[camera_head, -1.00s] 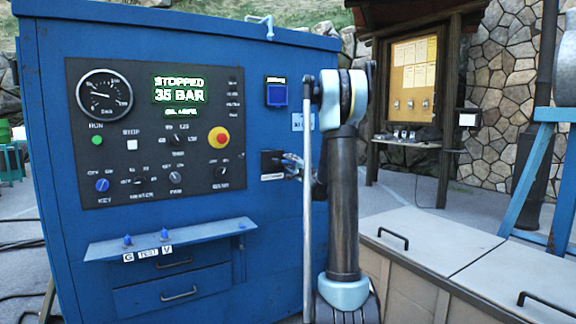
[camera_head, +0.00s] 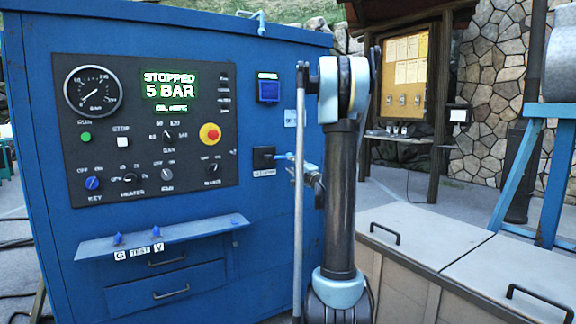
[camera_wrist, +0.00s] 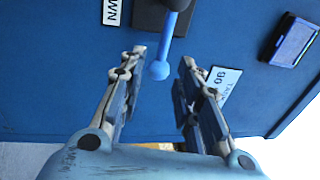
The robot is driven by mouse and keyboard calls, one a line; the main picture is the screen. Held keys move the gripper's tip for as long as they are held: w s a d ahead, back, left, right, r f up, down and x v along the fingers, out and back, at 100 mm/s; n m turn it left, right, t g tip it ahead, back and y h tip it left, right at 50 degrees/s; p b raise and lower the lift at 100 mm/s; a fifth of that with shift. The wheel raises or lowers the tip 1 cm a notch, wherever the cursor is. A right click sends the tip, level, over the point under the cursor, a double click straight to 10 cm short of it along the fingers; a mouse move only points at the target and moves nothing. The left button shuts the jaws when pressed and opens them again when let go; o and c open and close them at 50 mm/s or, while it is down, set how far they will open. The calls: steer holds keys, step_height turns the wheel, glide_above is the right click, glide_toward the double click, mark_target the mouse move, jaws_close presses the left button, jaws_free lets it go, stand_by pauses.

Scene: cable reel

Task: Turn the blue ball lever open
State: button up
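The blue ball lever (camera_head: 284,156) sticks out from a dark mount on the blue cabinet's front, just left of my arm. In the wrist view the lever (camera_wrist: 166,45) is a blue rod ending in a round ball. My gripper (camera_wrist: 157,72) is open, with a finger on each side of the ball and a visible gap to both. In the head view my gripper (camera_head: 312,174) is partly hidden behind my arm, close to the lever's right. The green display (camera_head: 168,91) reads "STOPPED 5 BAR".
The cabinet (camera_head: 270,225) carries a control panel (camera_head: 205,125) with a red knob, and a small shelf (camera_head: 160,238) juts out below. A blue framed box (camera_head: 269,90) sits above the lever. A low bench (camera_head: 420,240) with handled lids stands at right.

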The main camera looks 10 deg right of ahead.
steer(key=shift+v, duration=1.3)
steer(key=shift+a, duration=0.1)
steer(key=s+a+f+n+g, duration=0.3)
steer(key=s+a, duration=0.2)
steer(key=s, duration=0.2)
steer(key=s+a+f+n+g+y, duration=0.1)
steer(key=s+a+f+n+g, duration=0.3)
steer(key=s, duration=0.4)
steer(key=s+a+f+n+g, duration=0.2)
steer(key=s+a+n+g, duration=0.1)
steer(key=s+a, duration=0.3)
steer(key=s+d+f+n+g+h, duration=0.1)
steer(key=s+d+f+g+h, duration=0.1)
steer(key=s, duration=0.7)
steer(key=s+d+f+n+g+h, duration=0.1)
steer(key=s+d+f+g+h, duration=0.1)
steer(key=s+d+f, duration=0.4)
steer(key=s+d+f+n+g+h, duration=0.2)
steer(key=s+d+f+h, duration=0.2)
steer(key=s+f, duration=0.3)
steer(key=s, duration=0.5)
steer(key=shift+s+f+g+h, duration=0.25)
steer(key=shift+s+g+h, duration=0.05)
